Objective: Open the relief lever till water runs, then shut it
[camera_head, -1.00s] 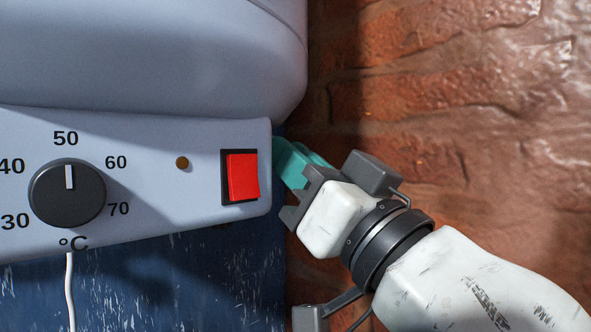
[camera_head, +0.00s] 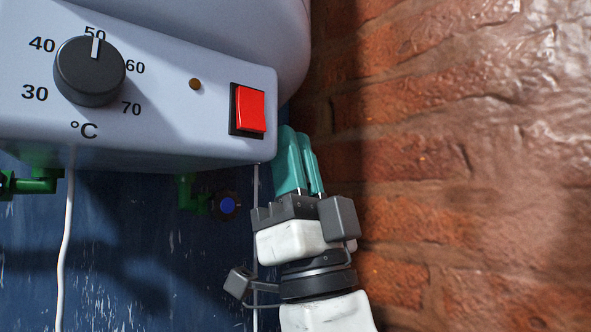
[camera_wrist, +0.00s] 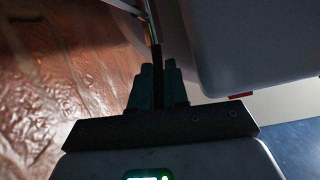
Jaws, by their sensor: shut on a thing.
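My gripper (camera_head: 296,135) has teal fingers and reaches up along the right side of the water heater (camera_head: 150,110). Its fingertips are partly hidden behind the heater's edge in the head view. In the wrist view my gripper (camera_wrist: 158,72) is shut on a thin dark bar (camera_wrist: 156,56), which appears to be the relief lever. The bar runs up to a thin, shiny rod beside the heater. The lever is hidden in the head view. A thin pale vertical line (camera_head: 256,215) hangs below the heater; I cannot tell whether it is water or a cord.
The heater's front has a dial (camera_head: 89,72) pointing near 50 and a red switch (camera_head: 250,109). Green pipes (camera_head: 38,182) and a blue-centred valve knob (camera_head: 227,206) sit below. A white cable (camera_head: 66,240) hangs at left. The brick wall (camera_head: 450,160) lies close at right.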

